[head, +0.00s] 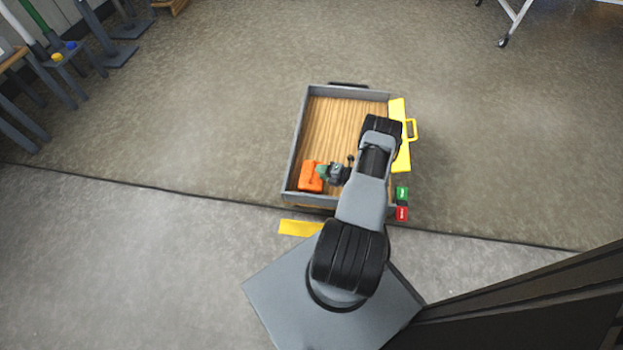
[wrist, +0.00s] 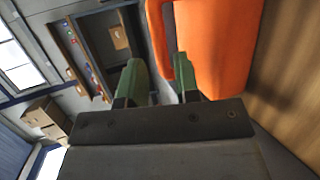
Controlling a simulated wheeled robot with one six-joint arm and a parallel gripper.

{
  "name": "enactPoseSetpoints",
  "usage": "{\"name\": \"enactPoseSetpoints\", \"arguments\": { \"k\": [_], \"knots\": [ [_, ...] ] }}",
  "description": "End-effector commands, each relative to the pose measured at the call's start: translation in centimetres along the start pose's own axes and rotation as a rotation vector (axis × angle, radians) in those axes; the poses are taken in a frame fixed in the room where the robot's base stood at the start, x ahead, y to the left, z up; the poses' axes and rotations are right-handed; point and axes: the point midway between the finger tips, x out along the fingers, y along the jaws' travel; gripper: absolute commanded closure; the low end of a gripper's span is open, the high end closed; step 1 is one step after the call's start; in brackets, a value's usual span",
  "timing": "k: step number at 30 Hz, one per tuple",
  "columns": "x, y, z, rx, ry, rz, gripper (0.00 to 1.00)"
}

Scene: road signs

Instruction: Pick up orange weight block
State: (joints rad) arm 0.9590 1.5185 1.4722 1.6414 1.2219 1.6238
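The orange weight block (head: 311,176) lies in the near left corner of a wood-floored tray (head: 344,87). In the wrist view the orange block (wrist: 215,45) fills the upper right, with a narrow handle bar on its left side. My gripper (head: 323,171) is right beside the block, on its right in the head view. Its green fingers (wrist: 160,78) stand apart in the wrist view. The handle bar shows between them, and the right finger lies over the gap between bar and body. A firm hold on the bar is not visible.
Grey walls edge the tray. A yellow piece with a handle (head: 401,135) is at its right side. A green block (head: 402,193) and a red block (head: 402,213) sit at the near right corner. A yellow strip (head: 300,228) lies in front. Most of the tray floor is clear.

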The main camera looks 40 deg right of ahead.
Motion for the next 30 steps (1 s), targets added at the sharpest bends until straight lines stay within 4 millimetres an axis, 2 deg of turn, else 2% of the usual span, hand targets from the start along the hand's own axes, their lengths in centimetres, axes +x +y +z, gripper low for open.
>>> {"name": "enactPoseSetpoints", "arguments": {
  "k": [4,9,15,24,30],
  "knots": [
    [0.8,-0.1,0.0,0.000,0.001,0.000,0.70],
    [3.2,-0.3,0.2,-0.003,0.004,0.001,0.70],
    [5.2,-0.2,0.3,-0.001,0.002,0.001,0.70],
    [5.5,-0.1,0.3,0.000,0.000,0.000,0.70],
    [5.5,-0.1,0.3,0.000,0.001,0.000,0.88]
  ]
}}
